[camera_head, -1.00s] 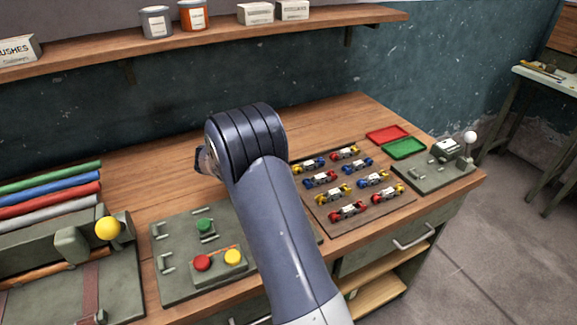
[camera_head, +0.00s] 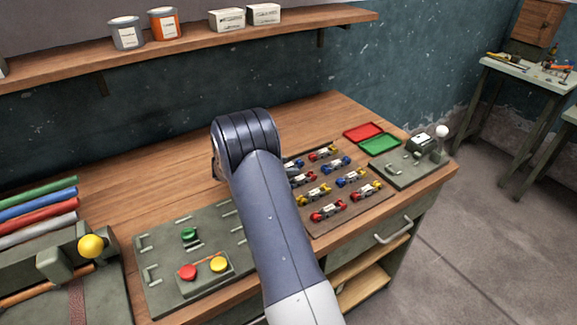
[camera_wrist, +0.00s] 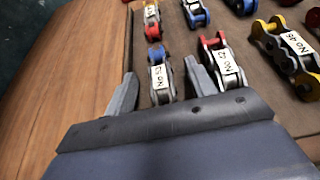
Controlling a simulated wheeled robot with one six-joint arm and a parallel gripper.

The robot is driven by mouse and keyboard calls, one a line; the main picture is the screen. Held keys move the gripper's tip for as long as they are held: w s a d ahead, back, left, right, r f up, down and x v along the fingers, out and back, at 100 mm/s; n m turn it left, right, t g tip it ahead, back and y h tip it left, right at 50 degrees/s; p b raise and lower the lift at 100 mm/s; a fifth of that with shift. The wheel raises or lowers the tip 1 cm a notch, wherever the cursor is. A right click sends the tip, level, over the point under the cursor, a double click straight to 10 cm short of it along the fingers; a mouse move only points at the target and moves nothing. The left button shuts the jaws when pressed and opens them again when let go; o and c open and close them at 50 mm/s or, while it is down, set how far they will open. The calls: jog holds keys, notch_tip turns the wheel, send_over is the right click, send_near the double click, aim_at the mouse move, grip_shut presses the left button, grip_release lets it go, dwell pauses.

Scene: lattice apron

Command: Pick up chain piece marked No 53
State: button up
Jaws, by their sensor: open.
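My gripper (camera_wrist: 160,70) is open, with one grey finger on each side of this piece and nothing held. A similar piece marked No 47 or alike (camera_wrist: 222,60) lies just right of the right finger. In the head view, the blue-and-red piece (camera_head: 301,179) lies beside my arm, partly hidden by it; my fingers are hidden there.
The board (camera_head: 345,210) holds several other chain pieces close together. A red tray (camera_head: 363,132) and a green tray (camera_head: 380,144) lie behind it. A lever fixture (camera_head: 412,170) stands at right, a button panel (camera_head: 160,280) at left. Bare wood (camera_wrist: 80,60) lies left of the board.

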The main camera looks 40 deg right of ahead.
jog(key=shift+d+f, duration=0.1)
jog(key=shift+d, duration=0.1)
grip_shut()
dwell(0.4)
